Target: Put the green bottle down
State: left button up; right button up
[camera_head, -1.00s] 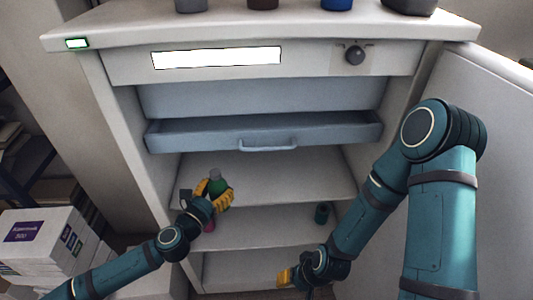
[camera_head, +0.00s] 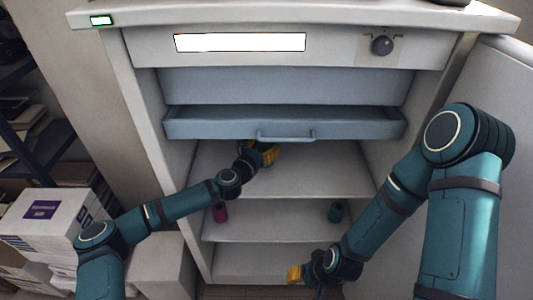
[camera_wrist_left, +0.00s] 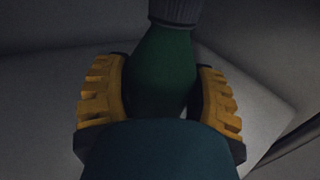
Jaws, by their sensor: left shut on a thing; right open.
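The green bottle (camera_wrist_left: 163,65) with a grey cap (camera_wrist_left: 177,10) stands between the yellow fingers of my left gripper (camera_wrist_left: 158,95) in the left wrist view. The gripper is shut on it. In the head view my left gripper (camera_head: 266,154) reaches inside the cabinet, over the upper shelf (camera_head: 310,175) and just below the blue drawer; the bottle is hidden there. I cannot tell whether the bottle touches the shelf. My right gripper (camera_head: 296,274) is open, low in front of the cabinet.
The blue drawer (camera_head: 215,127) with its handle is directly above the left gripper. White boxes (camera_head: 40,215) are stacked at left. The upper shelf's right part is clear.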

pick_arm(q)
jog(key=shift+w+d, duration=0.25)
jog(key=shift+w, duration=0.05)
notch_tip(320, 180, down, 4)
jog(key=shift+w+r+b, duration=0.1)
jog(key=shift+r+b, duration=0.15)
jog(key=shift+b, duration=0.4)
jog(key=shift+r, duration=0.1)
jog(key=o, duration=1.3)
jog(key=shift+f, duration=0.2)
jog(key=shift+r, duration=0.1)
